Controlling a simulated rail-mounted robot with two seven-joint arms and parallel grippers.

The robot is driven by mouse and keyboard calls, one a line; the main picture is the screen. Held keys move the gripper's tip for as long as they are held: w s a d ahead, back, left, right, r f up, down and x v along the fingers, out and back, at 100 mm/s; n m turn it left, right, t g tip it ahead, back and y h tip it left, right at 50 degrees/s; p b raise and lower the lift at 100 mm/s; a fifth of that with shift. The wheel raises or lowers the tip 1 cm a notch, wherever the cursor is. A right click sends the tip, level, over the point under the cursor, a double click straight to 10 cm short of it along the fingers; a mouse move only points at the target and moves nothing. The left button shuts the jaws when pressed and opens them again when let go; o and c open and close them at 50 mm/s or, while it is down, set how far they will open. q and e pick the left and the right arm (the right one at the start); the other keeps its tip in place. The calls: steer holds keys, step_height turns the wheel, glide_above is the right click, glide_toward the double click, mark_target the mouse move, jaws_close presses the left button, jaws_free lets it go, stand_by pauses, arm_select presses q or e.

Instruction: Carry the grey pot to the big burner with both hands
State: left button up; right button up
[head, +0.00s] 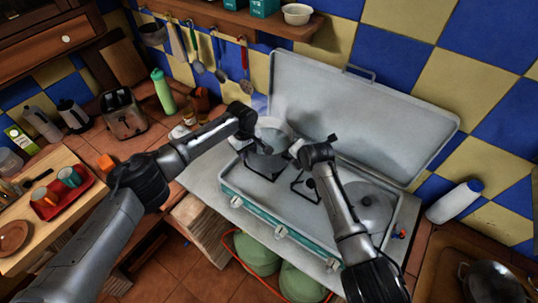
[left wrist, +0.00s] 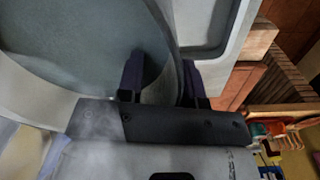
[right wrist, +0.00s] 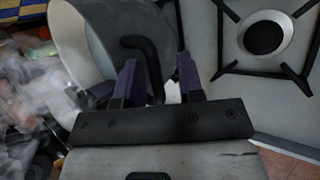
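The grey pot (head: 271,131) stands at the left end of the open stove, over a black grate, with steam near it. My left gripper (head: 243,146) is at the pot's left side. In the left wrist view its fingers (left wrist: 160,82) are spread, on either side of the pot's wall (left wrist: 75,45). My right gripper (head: 296,150) is at the pot's right side.
A grey round lid or pan (head: 369,207) covers the stove's right end. The raised stove cover (head: 350,110) stands behind. A white bottle (head: 455,201) is at right; a toaster (head: 124,113) and green bottle (head: 163,91) are at left.

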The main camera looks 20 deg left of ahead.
arm_select(q)
steer(key=shift+r, duration=0.15)
arm_select(e)
steer(key=shift+a+r, duration=0.1)
steer(key=shift+s+r, duration=0.1)
steer(key=shift+r, duration=0.05)
arm_select(q)
step_height(320, 180, up, 8)
arm_select(e)
steer(key=v, duration=1.1)
steer(key=shift+s+d+r, duration=0.15)
steer(key=shift+d+r, duration=0.05)
steer(key=shift+d, duration=0.1)
arm_select(q)
steer(key=shift+s, duration=0.1)
stand_by(0.6)
